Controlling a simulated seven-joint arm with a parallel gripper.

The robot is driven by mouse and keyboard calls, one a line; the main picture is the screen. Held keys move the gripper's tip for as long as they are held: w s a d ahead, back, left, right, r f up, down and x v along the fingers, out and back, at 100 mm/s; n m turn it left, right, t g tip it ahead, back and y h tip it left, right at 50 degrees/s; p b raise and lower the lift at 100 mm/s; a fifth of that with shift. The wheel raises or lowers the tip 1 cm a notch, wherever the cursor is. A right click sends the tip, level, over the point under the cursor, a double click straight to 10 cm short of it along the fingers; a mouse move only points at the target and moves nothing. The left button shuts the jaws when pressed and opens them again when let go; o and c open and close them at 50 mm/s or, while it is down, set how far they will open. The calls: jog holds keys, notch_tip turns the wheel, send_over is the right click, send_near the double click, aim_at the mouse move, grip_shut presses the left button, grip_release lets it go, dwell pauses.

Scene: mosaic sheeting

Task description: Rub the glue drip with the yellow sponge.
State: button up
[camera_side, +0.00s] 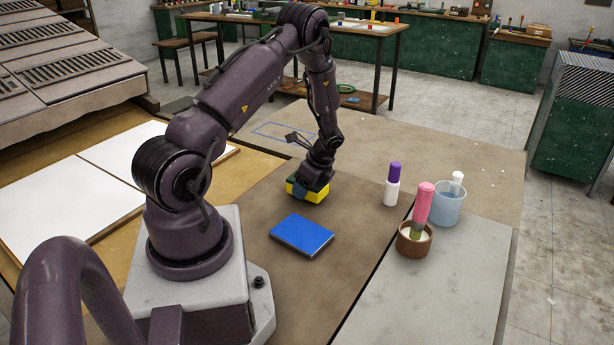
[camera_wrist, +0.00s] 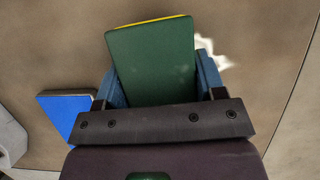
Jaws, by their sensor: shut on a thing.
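The yellow sponge (camera_side: 318,197) is held between the blue fingers of my gripper (camera_side: 306,187), low at the brown work surface. In the wrist view the sponge (camera_wrist: 150,58) shows its green face, with a thin yellow edge at the top. My gripper (camera_wrist: 158,85) is shut on it, one finger on each side. The glue drip (camera_wrist: 222,60) is a white, shiny patch on the surface, just right of the sponge. The sponge and right finger hide part of it. In the side view I cannot make out the drip. Whether the sponge touches the surface is unclear.
A blue block (camera_side: 301,235) lies near my base. To the right stand a purple-capped white bottle (camera_side: 392,185), a brown pot (camera_side: 413,243) with a pink-handled brush (camera_side: 423,204), and a bluish cup (camera_side: 448,208). White sheets (camera_side: 55,213) lie at left. The surface between is clear.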

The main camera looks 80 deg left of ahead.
jog(key=shift+w+a+f, duration=0.3)
jog(key=shift+w+a, duration=0.15)
jog(key=shift+c, duration=0.2)
jog(key=shift+w+a+f, duration=0.2)
jog(key=shift+w+a, duration=0.1)
jog(key=shift+w+a+r, duration=0.15)
jog(key=shift+w+a, duration=0.9)
jog(key=shift+w+a+f, duration=0.2)
jog(key=shift+w+a, duration=0.05)
jog(key=shift+w+a+f, duration=0.1)
jog(key=shift+w+a, duration=0.45)
jog(key=shift+w+a+r, duration=0.2)
jog(key=shift+w+a, duration=0.05)
jog(key=shift+s+d, duration=2.95)
jog(key=shift+w+a+r, duration=0.1)
jog(key=shift+r, duration=3.9)
